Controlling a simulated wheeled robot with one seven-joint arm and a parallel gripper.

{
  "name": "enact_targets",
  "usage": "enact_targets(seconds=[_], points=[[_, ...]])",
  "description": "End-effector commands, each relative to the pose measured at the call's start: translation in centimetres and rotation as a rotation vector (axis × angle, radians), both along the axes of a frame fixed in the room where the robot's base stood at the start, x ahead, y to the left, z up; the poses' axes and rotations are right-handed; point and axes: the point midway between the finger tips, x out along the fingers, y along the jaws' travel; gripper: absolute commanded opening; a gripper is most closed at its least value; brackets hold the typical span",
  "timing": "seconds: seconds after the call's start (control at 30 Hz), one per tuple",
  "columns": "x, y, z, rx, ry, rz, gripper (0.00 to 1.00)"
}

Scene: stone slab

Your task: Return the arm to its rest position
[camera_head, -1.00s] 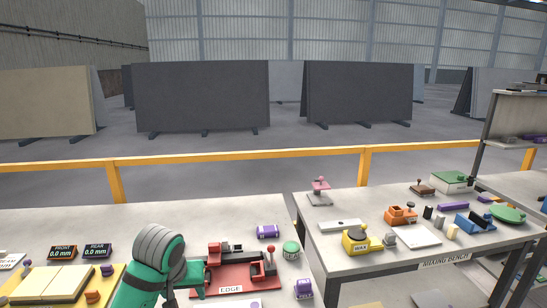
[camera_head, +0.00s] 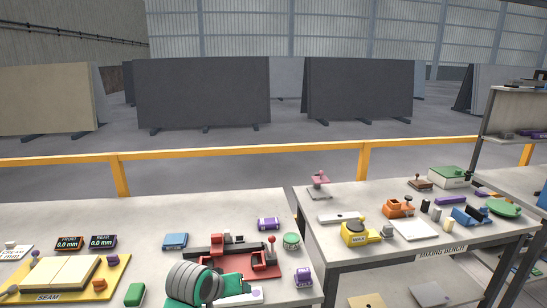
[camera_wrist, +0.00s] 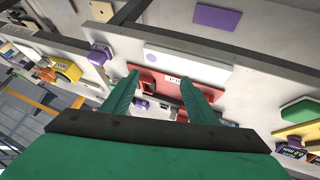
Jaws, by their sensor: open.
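My gripper (camera_wrist: 159,78) shows in the wrist view as two green fingers spread apart with nothing between them. Beyond the fingertips lies the red edge fixture (camera_wrist: 172,84). In the head view my green and grey arm is low at the bottom centre, in front of the red edge fixture (camera_head: 255,265), and covers part of its near side. The fingertips cannot be made out in the head view.
The left bench holds a yellow seam board (camera_head: 112,277), a blue box (camera_head: 175,241), a green box (camera_head: 135,294), a purple box (camera_head: 268,223) and a round green tin (camera_head: 291,241). The mixing bench (camera_head: 330,235) stands at right, crowded with tools.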

Motion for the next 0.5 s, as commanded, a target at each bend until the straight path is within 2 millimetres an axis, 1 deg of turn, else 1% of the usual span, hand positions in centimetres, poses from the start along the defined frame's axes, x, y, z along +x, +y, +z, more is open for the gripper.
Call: enact_targets(seconds=[0.03,0.2,0.37,0.5], points=[[0.1,-1.9,-1.0,-0.039,-0.025,-0.01,0.53],[0.6,-6.8,-3.2,-0.155,-0.136,-0.014,0.53],[0.2,-10.6,-5.2,-0.247,-0.227,0.005,0.53],[-0.9,-13.2,-7.0,-0.312,-0.296,0.037,0.53]])
